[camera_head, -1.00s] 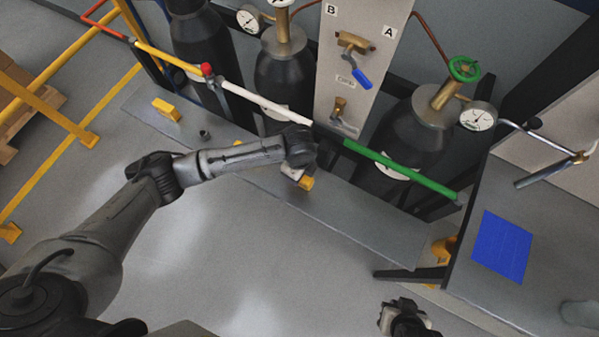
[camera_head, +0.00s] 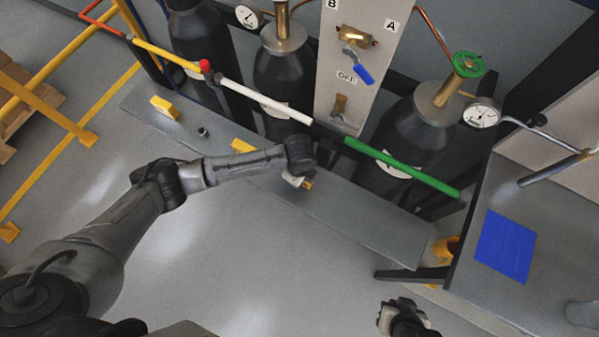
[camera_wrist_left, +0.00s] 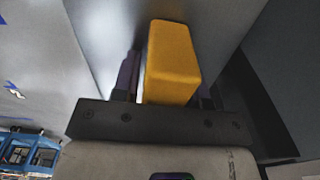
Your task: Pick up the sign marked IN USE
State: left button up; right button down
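Three yellow blocks lie along the grey ledge: one at the left (camera_head: 163,107), one behind my left forearm (camera_head: 242,146), and one (camera_head: 308,185) at my left gripper (camera_head: 297,181). In the left wrist view that yellow block (camera_wrist_left: 171,62) stands between the two dark fingers (camera_wrist_left: 165,88). Narrow gaps seem to show beside it, so the gripper looks open around it. No IN USE lettering is readable in either view, so I cannot tell which thing is the sign. My right gripper (camera_head: 403,318) is at the bottom edge, away from the ledge, its fingers unclear.
Dark gas cylinders (camera_head: 283,85) stand behind the ledge (camera_head: 350,222). A white and green rail (camera_head: 400,165) crosses in front of them. A valve panel (camera_head: 365,70) stands between. A table (camera_head: 505,310) with a blue mat (camera_head: 505,247) is at right. Open floor lies in front.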

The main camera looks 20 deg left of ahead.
pick_arm(q)
jog(key=c, duration=0.6)
